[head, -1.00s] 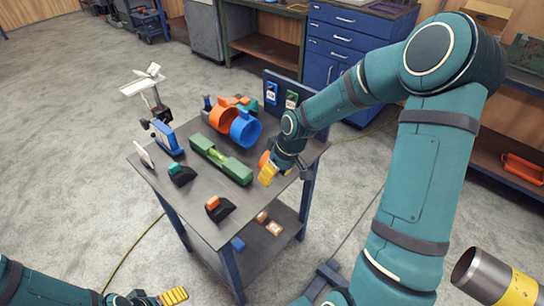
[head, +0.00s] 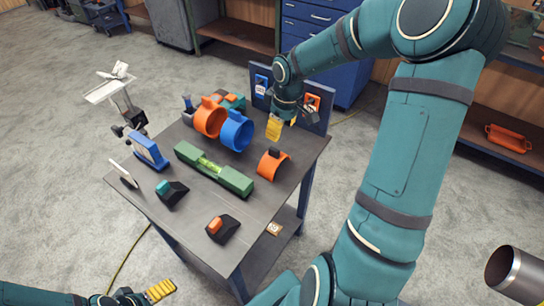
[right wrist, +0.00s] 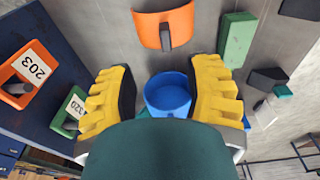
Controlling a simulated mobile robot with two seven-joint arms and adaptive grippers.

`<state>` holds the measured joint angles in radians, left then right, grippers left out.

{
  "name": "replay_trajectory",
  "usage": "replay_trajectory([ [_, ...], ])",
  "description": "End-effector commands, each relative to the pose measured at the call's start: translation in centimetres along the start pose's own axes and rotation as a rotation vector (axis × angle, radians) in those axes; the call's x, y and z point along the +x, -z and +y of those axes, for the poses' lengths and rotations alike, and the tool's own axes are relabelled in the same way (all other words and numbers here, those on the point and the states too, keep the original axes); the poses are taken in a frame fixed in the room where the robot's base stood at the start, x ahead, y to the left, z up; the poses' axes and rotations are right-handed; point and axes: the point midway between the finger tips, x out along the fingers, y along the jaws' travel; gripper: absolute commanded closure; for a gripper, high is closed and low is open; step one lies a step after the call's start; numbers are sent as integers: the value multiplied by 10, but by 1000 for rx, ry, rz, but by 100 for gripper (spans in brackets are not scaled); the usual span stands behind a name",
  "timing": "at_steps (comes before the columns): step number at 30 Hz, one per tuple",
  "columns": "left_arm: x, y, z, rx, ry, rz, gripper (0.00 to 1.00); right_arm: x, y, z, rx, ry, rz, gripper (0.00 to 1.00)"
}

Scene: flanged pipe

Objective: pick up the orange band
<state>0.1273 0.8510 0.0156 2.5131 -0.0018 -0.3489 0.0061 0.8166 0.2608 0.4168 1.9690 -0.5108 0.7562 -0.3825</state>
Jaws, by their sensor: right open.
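The orange band (head: 273,166), a curved open piece with a black block on top, stands on the right part of the grey table (head: 250,240). In the right wrist view the orange band (right wrist: 150,32) lies beyond the fingers, near the top edge. My right gripper (head: 276,126) is open and empty near the back right of the table, behind the orange band and apart from it. The right wrist view shows its yellow fingers (right wrist: 168,98) spread. My left gripper (head: 160,290) is at the bottom left, away from the table; its opening does not show clearly.
A blue ring (head: 236,132) and an orange ring (head: 209,118) stand left of my right gripper. A green block (head: 236,181) lies left of the band. A tag board (head: 322,94) rises behind. Two black blocks stand nearer the front.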

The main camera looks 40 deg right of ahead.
Motion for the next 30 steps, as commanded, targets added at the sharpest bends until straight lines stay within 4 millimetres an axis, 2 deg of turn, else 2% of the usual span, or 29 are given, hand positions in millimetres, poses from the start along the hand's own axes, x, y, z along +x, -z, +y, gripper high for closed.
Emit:
replay_trajectory([
  [1, 5, 0, -2, 0, 0, 0, 5, 14, 0, -1, 1, 4, -1, 50],
  [6, 11, 0, -4, 1, 0, 2, 5, 40, 0, -1, 0, 2, 0, 50],
  [14, 16, 1, -6, 2, 0, 4, 5, 57, 1, -2, 0, 2, 2, 50],
  [21, 29, 2, -11, 3, 0, 11, 5, 91, 2, -9, 0, 2, 1, 50],
  [25, 31, 3, -12, 3, 0, 13, 5, 101, 2, -9, 0, 1, 1, 50],
  [30, 31, 3, -12, 3, 0, 13, 5, 102, 3, -9, 0, 0, 2, 50],
])
